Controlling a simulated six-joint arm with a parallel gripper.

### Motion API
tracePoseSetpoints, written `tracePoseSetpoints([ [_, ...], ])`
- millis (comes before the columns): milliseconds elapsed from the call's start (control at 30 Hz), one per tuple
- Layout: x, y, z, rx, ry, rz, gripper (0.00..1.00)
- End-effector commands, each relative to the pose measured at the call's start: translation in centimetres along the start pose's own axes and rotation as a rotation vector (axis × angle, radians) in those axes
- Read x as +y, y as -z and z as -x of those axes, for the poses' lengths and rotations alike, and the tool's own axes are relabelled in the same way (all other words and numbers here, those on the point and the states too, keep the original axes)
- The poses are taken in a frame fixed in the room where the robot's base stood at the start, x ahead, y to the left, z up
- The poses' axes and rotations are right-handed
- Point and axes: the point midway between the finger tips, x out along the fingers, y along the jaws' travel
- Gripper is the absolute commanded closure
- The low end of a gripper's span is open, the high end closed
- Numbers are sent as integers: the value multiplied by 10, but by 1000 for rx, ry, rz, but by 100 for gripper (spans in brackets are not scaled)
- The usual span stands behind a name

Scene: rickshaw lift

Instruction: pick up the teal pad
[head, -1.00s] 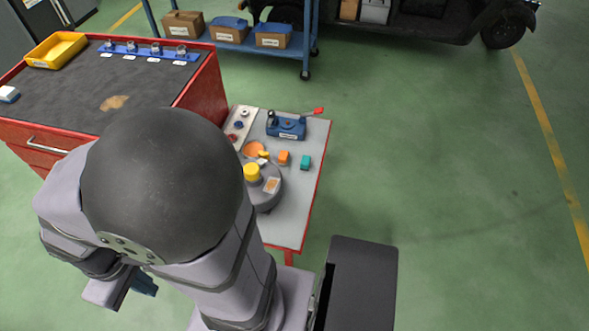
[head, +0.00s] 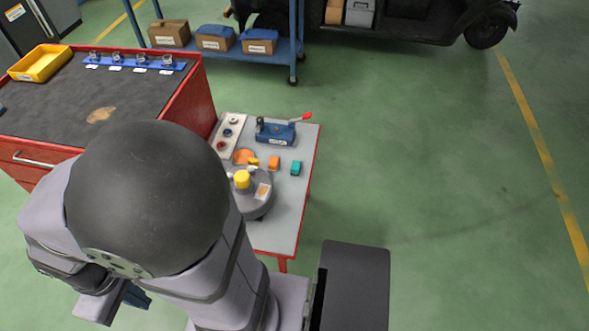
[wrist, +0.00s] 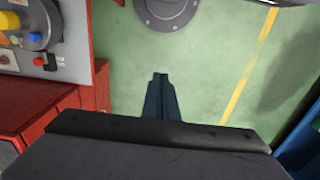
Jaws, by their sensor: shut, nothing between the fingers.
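The teal pad (head: 296,168) is a small block on the grey top of the small red-edged table (head: 285,225), right of an orange block (head: 274,162). My gripper (head: 137,297) is at the lower left of the head view, partly behind my arm, well away from the pad. In the wrist view its dark blue fingers (wrist: 160,77) are together and empty above the green floor. I cannot make out the pad in the wrist view.
Near the pad are a blue fixture with a red-tipped lever (head: 276,132), a grey round device with a yellow knob (head: 250,197) and a button panel (head: 229,134). A red cabinet (head: 180,115) stands left. Open floor lies right.

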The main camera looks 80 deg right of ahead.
Motion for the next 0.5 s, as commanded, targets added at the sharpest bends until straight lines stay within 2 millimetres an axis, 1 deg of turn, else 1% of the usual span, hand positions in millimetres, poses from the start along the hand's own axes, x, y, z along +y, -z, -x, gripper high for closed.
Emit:
tracePoseSetpoints([
  [367, 0, 0, 0, 0, 0, 0, 100],
  [400, 0, 0, 0, 0, 0, 0, 95],
  [433, 0, 0, 0, 0, 0, 0, 88],
  [467, 0, 0, 0, 0, 0, 0, 81],
  [500, 0, 0, 0, 0, 0, 0, 71],
])
